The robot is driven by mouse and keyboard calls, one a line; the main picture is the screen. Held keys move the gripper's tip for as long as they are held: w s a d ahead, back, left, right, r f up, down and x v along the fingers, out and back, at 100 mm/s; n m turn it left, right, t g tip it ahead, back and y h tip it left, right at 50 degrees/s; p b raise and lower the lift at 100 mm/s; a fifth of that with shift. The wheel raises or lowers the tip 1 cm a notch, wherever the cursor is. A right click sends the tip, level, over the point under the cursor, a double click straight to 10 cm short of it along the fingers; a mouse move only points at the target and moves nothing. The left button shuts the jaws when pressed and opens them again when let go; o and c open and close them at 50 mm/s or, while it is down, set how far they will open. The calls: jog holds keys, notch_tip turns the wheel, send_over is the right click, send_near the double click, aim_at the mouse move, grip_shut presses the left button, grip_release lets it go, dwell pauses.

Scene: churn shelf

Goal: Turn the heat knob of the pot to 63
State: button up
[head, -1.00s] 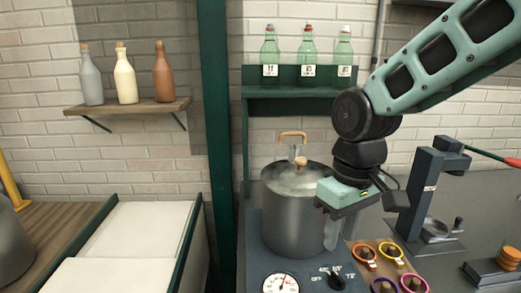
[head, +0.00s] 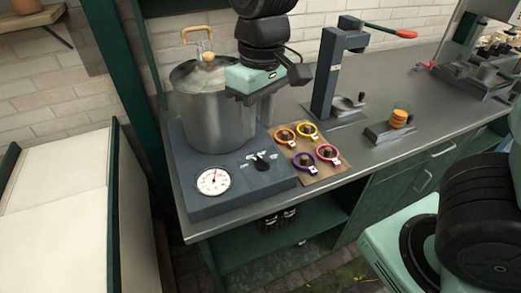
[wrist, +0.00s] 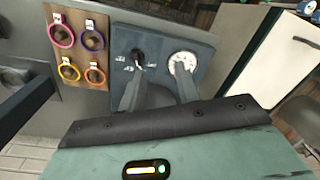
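The large steel pot (head: 205,115) stands on a dark blue heater base (head: 240,193), with vapour over its top. The black heat knob (head: 262,162) is on the base's sloped front, with small white labels around it; the setting is too small to read. A round white dial with a red needle (head: 213,182) sits left of it. My gripper (head: 257,118) hangs beside the pot's right wall, above and behind the knob. In the wrist view, its two fingers (wrist: 160,85) are apart with nothing between them; the knob (wrist: 138,56) and dial (wrist: 183,64) lie beyond.
Several coloured rings (head: 308,148) lie on a wooden board right of the base. A dark press with a red-handled lever (head: 335,80) stands behind them. A green post (head: 130,90) rises left of the pot.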

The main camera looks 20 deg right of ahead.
jog(key=r, duration=0.1)
send_over(263, 158)
jog(key=m, duration=0.1)
jog(key=shift+h, duration=0.4)
notch_tip(263, 158, down, 17)
jog(key=shift+f, duration=0.1)
grip_shut()
